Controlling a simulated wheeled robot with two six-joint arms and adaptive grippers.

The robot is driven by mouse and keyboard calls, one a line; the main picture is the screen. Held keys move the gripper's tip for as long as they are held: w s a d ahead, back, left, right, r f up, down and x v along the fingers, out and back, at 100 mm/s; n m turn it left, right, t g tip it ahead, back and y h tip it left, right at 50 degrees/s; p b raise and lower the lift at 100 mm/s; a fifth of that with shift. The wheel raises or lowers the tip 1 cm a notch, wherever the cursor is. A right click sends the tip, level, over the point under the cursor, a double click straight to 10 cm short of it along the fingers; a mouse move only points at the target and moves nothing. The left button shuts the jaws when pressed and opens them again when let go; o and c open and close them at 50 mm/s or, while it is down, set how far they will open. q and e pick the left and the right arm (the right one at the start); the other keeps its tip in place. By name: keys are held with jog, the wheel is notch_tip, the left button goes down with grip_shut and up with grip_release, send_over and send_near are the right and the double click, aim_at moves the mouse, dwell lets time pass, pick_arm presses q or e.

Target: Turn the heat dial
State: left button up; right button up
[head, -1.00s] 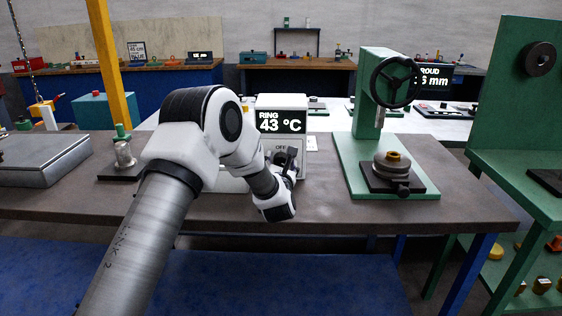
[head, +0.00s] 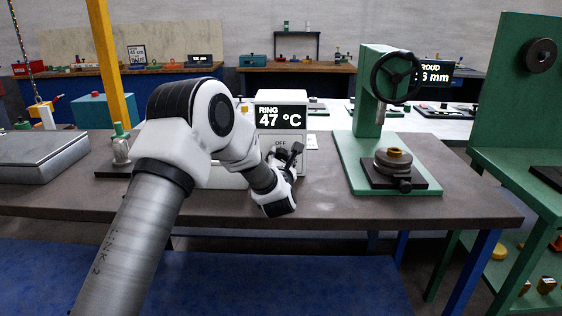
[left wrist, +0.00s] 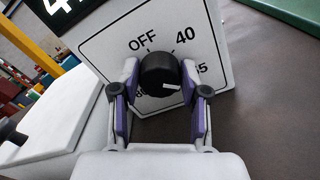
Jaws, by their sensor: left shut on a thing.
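The heat dial (left wrist: 161,74) is a black round knob on the white front panel of the heater box (head: 288,121). The left wrist view shows the panel marked OFF and 40, with other numbers partly hidden. A white mark shows on the knob's lower right. My left gripper (head: 290,158) is at the panel, and in the left wrist view its two purple-padded fingers (left wrist: 160,90) are closed on either side of the dial. The display (head: 281,117) reads RING 47 °C. My arm hides part of the box in the head view. My right gripper is not in view.
A green press (head: 375,130) with a black handwheel stands right of the box on the brown table (head: 325,212). The table's front right is clear.

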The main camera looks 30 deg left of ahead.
pick_arm(q)
jog(key=o, duration=1.1)
jog(key=v, duration=1.2)
jog(key=shift+f, duration=0.1)
